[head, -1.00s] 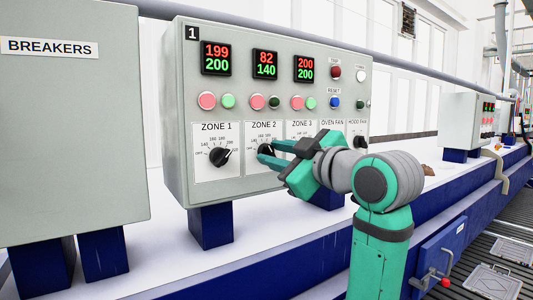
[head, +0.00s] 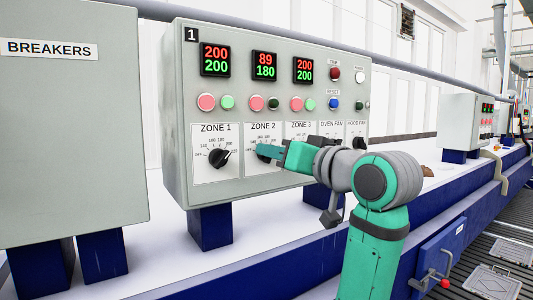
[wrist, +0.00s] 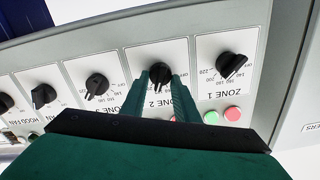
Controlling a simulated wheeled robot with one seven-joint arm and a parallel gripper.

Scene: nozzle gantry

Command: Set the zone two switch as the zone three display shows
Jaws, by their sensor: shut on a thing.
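The zone 2 switch (wrist: 160,74) is a black rotary knob on a white dial plate. My gripper (wrist: 162,84) is shut on this knob, one finger on each side, in the wrist view. In the head view my gripper (head: 268,151) hides most of the knob and part of its dial. The zone 3 display (head: 304,70) reads 200 in red over 200 in green. The zone 2 display (head: 264,66) reads 89 in red over 180 in green.
The zone 1 knob (wrist: 232,66) and zone 3 knob (wrist: 96,86) flank the held knob. The zone 1 display (head: 215,60) reads 200 over 200. Push buttons (head: 207,102) sit above the dials. A breakers cabinet (head: 60,130) stands at left.

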